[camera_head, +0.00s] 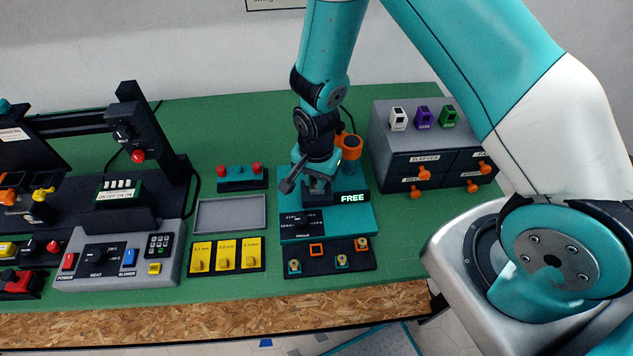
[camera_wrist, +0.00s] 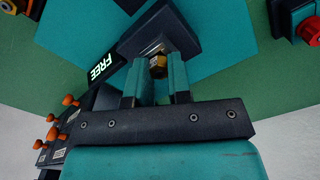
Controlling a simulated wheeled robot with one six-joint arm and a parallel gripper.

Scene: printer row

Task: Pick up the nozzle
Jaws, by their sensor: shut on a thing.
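The nozzle (camera_wrist: 158,66) is a small brass-coloured piece with a dark end, seen in the wrist view between the two fingers. My gripper (camera_wrist: 157,78) is shut on it. In the head view my gripper (camera_head: 318,186) is over the teal station with the lit FREE sign (camera_head: 353,198), and the nozzle cannot be made out there. In the wrist view a dark block (camera_wrist: 165,32) of the station is right beyond the nozzle. I cannot tell whether the nozzle still touches it.
A black rack (camera_head: 330,262) with several orange-marked places lies in front of the station. A grey tray (camera_head: 231,214) and yellow-labelled blocks (camera_head: 227,255) are to the left. A drawer cabinet (camera_head: 425,160) with orange knobs stands close on the right. An orange-topped post (camera_head: 350,147) rises behind my gripper.

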